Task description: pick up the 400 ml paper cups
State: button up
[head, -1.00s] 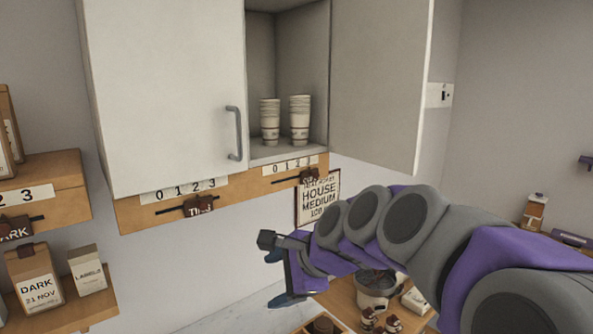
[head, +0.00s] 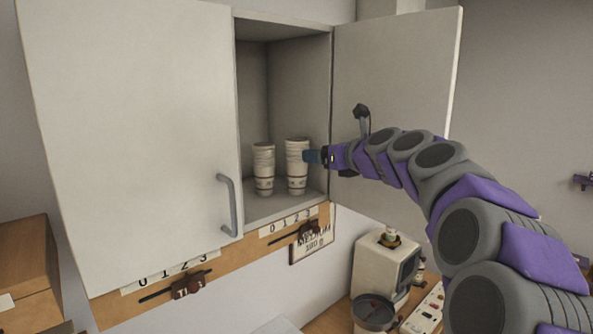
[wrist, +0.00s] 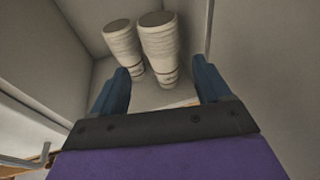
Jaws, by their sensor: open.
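Two stacks of pale paper cups stand upright on the shelf inside the open cabinet, a left stack (head: 263,170) and a slightly taller right stack (head: 296,172). I cannot read a size on either. My gripper (head: 310,156) is raised at the cabinet opening, at the right stack's right side in the head view. In the wrist view its two blue fingers (wrist: 161,68) are spread, with the left stack (wrist: 122,40) and right stack (wrist: 157,38) ahead of them. The right stack lies between the finger lines; the left stack is near the left finger. Contact is not clear.
The right cabinet door (head: 395,90) stands open behind my arm; the left door (head: 130,140) is closed, with a grey handle (head: 228,205). A wooden rail with number sliders (head: 190,283) runs below. A white machine (head: 385,265) stands on the counter beneath.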

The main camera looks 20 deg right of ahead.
aim_at(300, 154)
jog(key=x, duration=1.2)
jog(key=shift+f, duration=0.1)
jog(key=shift+s, duration=0.1)
jog(key=shift+d, duration=0.1)
jog(key=c, duration=1.1)
